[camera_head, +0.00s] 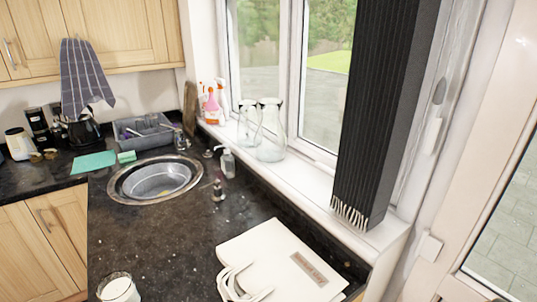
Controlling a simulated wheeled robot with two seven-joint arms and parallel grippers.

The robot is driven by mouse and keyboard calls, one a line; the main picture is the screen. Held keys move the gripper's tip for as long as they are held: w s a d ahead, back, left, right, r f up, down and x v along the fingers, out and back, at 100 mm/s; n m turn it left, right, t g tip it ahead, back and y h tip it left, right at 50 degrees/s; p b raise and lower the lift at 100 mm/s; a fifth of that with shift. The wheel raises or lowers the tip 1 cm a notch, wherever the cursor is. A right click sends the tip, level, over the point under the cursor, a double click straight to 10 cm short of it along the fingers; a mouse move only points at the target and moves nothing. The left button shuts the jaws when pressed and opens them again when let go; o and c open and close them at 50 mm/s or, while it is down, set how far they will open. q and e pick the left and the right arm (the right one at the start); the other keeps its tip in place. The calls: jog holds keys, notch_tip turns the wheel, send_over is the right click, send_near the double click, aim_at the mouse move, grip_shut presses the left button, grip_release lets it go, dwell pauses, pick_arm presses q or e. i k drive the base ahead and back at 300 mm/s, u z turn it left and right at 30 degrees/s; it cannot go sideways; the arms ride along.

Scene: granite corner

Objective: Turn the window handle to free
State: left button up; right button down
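The window (325,75) stands behind the sill at the back right, with white frames and a garden outside. A white, upright handle-like piece (432,135) shows on the white frame to the right of the dark ribbed panel. I cannot tell for sure that it is the window handle, or which way it is turned. The dark panel (385,110) hides part of the window's right side. Neither of my grippers is in view.
Glass jars (270,132) and spray bottles (211,106) stand on the white sill (312,178). A sink (155,180), soap bottle (227,162), white bag (283,262) and glass of white liquid (118,290) are on the dark counter. A white glazed door (478,170) is at right.

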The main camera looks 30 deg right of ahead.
aim_at(327, 169)
jog(key=z, duration=0.7)
jog(key=k, duration=0.45)
jog(key=z, duration=1.6)
